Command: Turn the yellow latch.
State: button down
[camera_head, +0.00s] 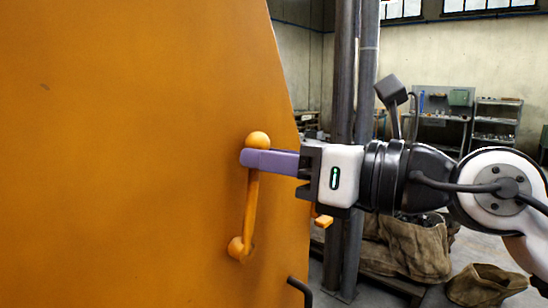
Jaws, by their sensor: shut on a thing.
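The yellow latch (250,205) is an orange-yellow bar on the large orange panel (130,150). It hangs nearly upright, with a round knob (258,140) at its top and another round end (238,246) at its bottom. My gripper (250,158) reaches in from the right. Its purple fingers are shut on the upper part of the latch, just below the top knob. The fingers hide that part of the bar, and the far finger is mostly hidden behind the near one.
A small orange piece (322,221) sticks out below my gripper near the panel's right edge. A dark bent rod (300,290) is at the lower right of the panel. Dark posts (345,250), brown sacks (415,248) and shelves (495,125) stand behind.

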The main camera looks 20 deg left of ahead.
jog(key=shift+w, duration=0.1)
jog(key=w+d+f+m+b, duration=0.1)
jog(key=w+f+m+b, duration=0.1)
jog(key=f+m, duration=0.1)
jog(key=w+d+f+m+t+y+b, duration=0.1)
jog(key=w+f+m+b, duration=0.2)
jog(key=m, duration=0.3)
jog(key=w+d+f+m+t+b, duration=0.1)
jog(key=w+f+m+b, duration=0.2)
jog(key=m, duration=0.1)
jog(key=shift+w+d+m+y, duration=0.1)
jog(key=shift+w+m+y, duration=0.2)
jog(key=shift+m, duration=0.1)
jog(key=shift+w+f+m+t+b, duration=0.1)
jog(key=shift+f+m+t+b, duration=0.7)
jog(key=shift+f+m, duration=1.05)
jog(key=shift+r+m, duration=0.1)
jog(key=shift+m, duration=0.15)
jog(key=c, duration=1.5)
grip_release()
jog(key=shift+o, duration=0.2)
